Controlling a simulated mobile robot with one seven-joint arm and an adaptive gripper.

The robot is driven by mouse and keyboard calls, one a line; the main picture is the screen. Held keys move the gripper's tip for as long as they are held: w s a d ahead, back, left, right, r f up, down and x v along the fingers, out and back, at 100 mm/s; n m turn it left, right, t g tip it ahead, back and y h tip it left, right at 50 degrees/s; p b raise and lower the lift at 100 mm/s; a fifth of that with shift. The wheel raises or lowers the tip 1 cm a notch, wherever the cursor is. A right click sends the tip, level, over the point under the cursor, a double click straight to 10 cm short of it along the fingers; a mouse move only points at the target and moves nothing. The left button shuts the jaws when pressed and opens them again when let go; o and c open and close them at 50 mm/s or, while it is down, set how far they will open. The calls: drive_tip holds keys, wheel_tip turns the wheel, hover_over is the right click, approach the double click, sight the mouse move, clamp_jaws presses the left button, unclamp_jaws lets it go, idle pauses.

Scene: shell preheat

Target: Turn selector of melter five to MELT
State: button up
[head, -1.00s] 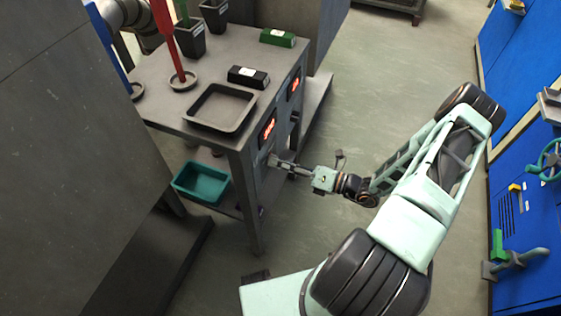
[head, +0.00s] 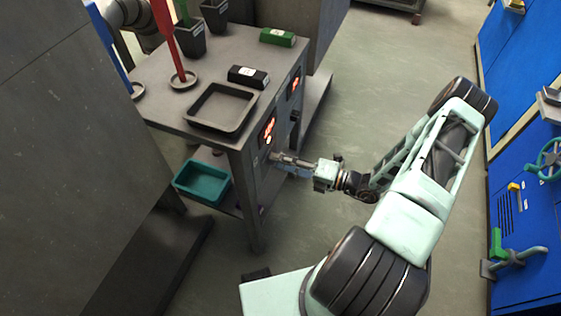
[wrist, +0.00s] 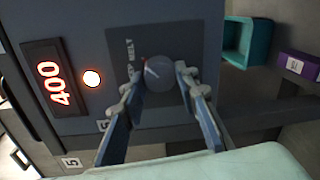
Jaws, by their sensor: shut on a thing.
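The selector (wrist: 159,76) is a round dark knob on the grey front panel, with a light and reddish pointer mark. A MELT label (wrist: 129,52) stands beside it, and the pointer leans toward the label's side; its exact setting is hard to read. My gripper (wrist: 160,84) is shut on the knob, one finger on each side. In the head view my gripper (head: 284,160) reaches the front of the bench (head: 165,118) from the right. The red display (wrist: 55,80) reads 400, and a round lamp (wrist: 92,78) glows next to it. Part of the knob's plate is hidden by the fingers.
A teal bin (head: 202,183) sits on the lower shelf, and a purple box (wrist: 298,66) is near it in the wrist view. A dark tray (head: 222,107) and a black block (head: 248,77) stand on top.

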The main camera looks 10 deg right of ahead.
drive_tip(key=o, duration=1.1)
drive_tip(key=shift+o, duration=0.2)
drive_tip(key=shift+d, duration=0.1)
drive_tip(key=v, duration=1.1)
drive_tip(key=shift+s+d, duration=0.3)
